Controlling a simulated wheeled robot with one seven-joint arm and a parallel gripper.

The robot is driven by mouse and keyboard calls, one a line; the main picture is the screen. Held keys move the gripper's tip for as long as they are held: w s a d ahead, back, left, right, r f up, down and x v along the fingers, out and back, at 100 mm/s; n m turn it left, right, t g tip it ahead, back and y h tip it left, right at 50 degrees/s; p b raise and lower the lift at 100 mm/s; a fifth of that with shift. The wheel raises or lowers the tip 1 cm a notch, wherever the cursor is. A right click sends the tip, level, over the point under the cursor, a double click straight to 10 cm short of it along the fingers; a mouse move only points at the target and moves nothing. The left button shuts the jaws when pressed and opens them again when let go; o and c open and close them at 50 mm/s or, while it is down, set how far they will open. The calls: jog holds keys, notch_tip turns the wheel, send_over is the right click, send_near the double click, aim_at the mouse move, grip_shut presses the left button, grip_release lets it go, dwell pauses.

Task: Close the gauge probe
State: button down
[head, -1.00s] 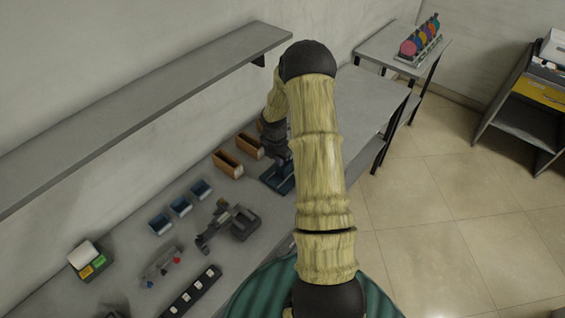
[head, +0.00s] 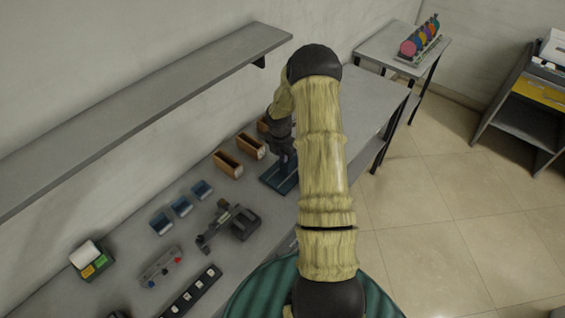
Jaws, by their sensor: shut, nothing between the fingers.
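My arm reaches over the grey bench, and my gripper (head: 285,162) is small, dark and partly hidden behind the forearm in the head view. It is shut and empty, just above or beside a dark teal base (head: 277,181) on the bench. This base may belong to the gauge, but I cannot make out a probe on it, since the arm hides its right side. A dark grey device with a jointed arm (head: 224,222) lies to its left and nearer. I cannot tell whether the gripper touches anything.
Orange-brown bins (head: 227,164) and blue bins (head: 181,206) line the wall side. A long shelf (head: 150,105) overhangs the bench's back. A switch panel (head: 161,268) and a black strip (head: 192,291) lie near the front. The bench's far end (head: 372,95) is clear.

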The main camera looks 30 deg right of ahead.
jog(key=shift+w+d, duration=0.15)
jog(key=shift+d, duration=0.2)
dwell(0.4)
jog(key=shift+a, duration=0.2)
jog(key=shift+s+a, duration=0.3)
jog(key=shift+a, duration=0.25)
notch_tip(320, 180, up, 7)
jog(key=p, duration=0.5)
jog(key=shift+p, duration=0.4)
dwell(0.5)
jog(key=shift+a, duration=0.1)
